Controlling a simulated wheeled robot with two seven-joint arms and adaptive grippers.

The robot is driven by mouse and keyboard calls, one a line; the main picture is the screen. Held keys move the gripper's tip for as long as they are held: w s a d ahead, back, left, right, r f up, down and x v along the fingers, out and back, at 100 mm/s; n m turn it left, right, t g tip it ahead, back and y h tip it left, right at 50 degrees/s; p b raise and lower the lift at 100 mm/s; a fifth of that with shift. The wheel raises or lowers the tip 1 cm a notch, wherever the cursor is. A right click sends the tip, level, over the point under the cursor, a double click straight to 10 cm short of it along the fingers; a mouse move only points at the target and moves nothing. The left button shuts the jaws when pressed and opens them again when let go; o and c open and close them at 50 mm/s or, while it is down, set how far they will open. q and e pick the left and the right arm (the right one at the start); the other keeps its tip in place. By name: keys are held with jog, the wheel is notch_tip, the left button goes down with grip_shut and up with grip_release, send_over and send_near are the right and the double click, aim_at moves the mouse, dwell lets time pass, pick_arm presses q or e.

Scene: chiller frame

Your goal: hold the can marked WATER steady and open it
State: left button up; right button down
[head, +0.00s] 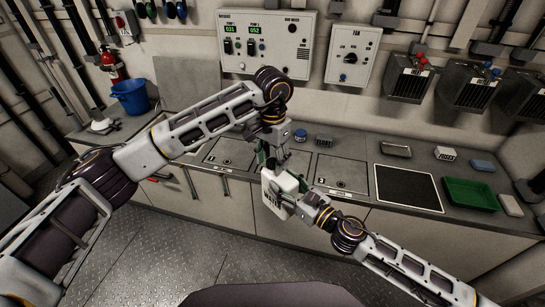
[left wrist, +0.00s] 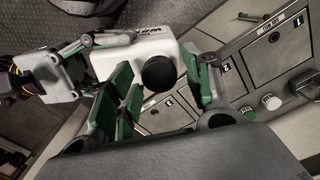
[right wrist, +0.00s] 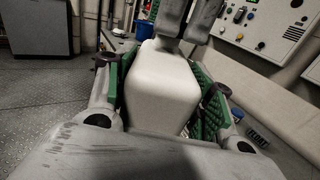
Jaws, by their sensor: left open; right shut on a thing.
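The white can (head: 283,182) is held up in front of the counter, with dark lettering on its side that is only partly legible. Its black round cap (left wrist: 157,73) shows in the left wrist view. My right gripper (head: 295,205) is shut on the can's body; in the right wrist view its green pads lie on both sides of the can (right wrist: 163,85). My left gripper (head: 272,158) is at the cap end. In the left wrist view its green-padded fingers (left wrist: 162,80) are open, one on each side of the cap, with visible gaps.
The counter behind has numbered hatches (head: 340,172), a blue-lidded jar (head: 300,135) and a small dark box (head: 323,141). To the right are a dark panel (head: 408,188) and a green tray (head: 470,193). A blue bucket (head: 130,97) stands at left. The floor in front is clear.

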pick_arm(q)
jog(key=shift+c, duration=0.3)
jog(key=c, duration=1)
